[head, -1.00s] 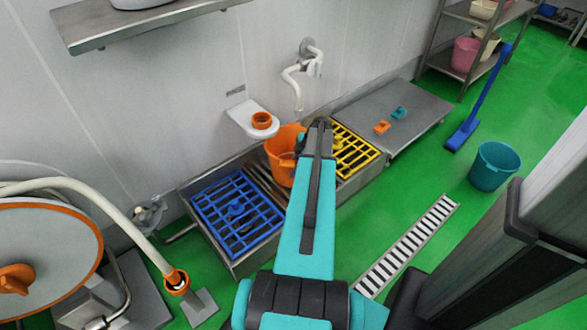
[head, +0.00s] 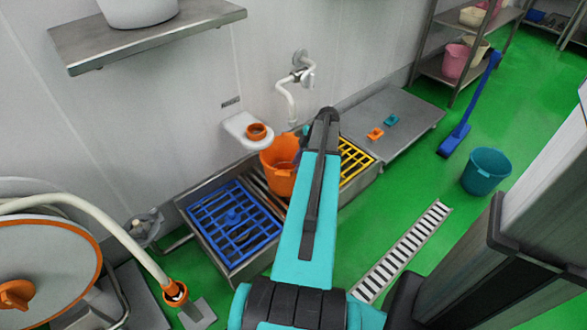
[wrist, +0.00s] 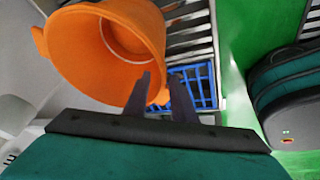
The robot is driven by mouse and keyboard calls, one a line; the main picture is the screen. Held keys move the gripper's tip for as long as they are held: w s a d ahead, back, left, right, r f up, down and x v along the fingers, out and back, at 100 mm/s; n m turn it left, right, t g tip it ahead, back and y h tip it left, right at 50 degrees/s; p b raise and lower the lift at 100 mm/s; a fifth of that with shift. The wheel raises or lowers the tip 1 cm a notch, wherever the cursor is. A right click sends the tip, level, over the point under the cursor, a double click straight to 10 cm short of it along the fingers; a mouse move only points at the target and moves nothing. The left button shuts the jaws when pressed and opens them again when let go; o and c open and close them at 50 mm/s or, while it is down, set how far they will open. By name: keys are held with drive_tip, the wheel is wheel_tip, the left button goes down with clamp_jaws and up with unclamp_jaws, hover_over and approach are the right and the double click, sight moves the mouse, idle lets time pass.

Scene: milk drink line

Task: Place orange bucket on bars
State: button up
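The orange bucket (head: 279,168) is upright over the grey metal bars (head: 262,187) between the blue and yellow grates. It appears to rest on them, but contact at its base is hard to see. In the wrist view the bucket (wrist: 92,45) fills the upper left, its open mouth visible. My gripper (wrist: 162,77) has its two dark fingers apart, close to the bucket's near rim. In the head view my arm's end lies just right of the bucket and hides the fingertips.
A blue grate (head: 236,218) lies left of the bars and a yellow grate (head: 354,161) right. A white wall bracket with an orange ring (head: 257,132) is behind the bucket. A tap (head: 302,72) hangs above. A teal bucket (head: 485,172) stands on the floor.

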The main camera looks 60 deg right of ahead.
drive_tip(key=shift+v, duration=1.25)
